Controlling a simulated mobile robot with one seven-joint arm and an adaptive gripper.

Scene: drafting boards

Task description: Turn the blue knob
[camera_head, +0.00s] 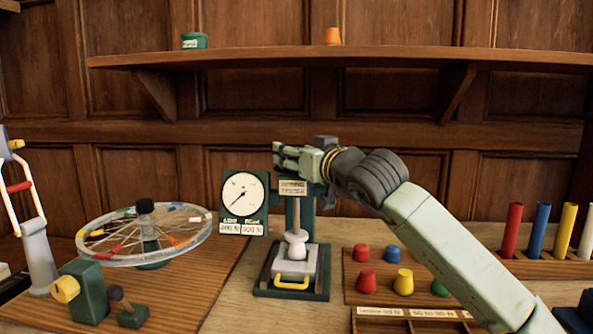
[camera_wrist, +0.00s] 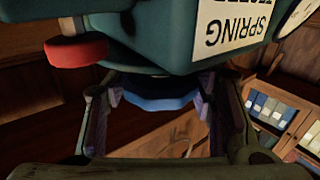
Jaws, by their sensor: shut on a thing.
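The blue knob (camera_wrist: 158,102) sits between my fingers in the wrist view, under the teal body of the spring tester (camera_wrist: 155,45). My gripper (camera_wrist: 157,96) is shut on it, one finger on each side. In the head view my gripper (camera_head: 288,156) is at the top of the spring tester (camera_head: 304,228), just above its label. There the knob is hidden by my gripper. A red knob (camera_wrist: 75,50) shows left of the blue one in the wrist view. The tester's round dial (camera_head: 241,195) has its needle pointing to the lower left.
Left are a clear spoked wheel (camera_head: 145,234) and a green block with a yellow knob (camera_head: 66,289). Right are several coloured pegs, including a blue one (camera_head: 391,253), and a rack of coloured tubes (camera_head: 545,262). A shelf (camera_head: 340,57) runs above.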

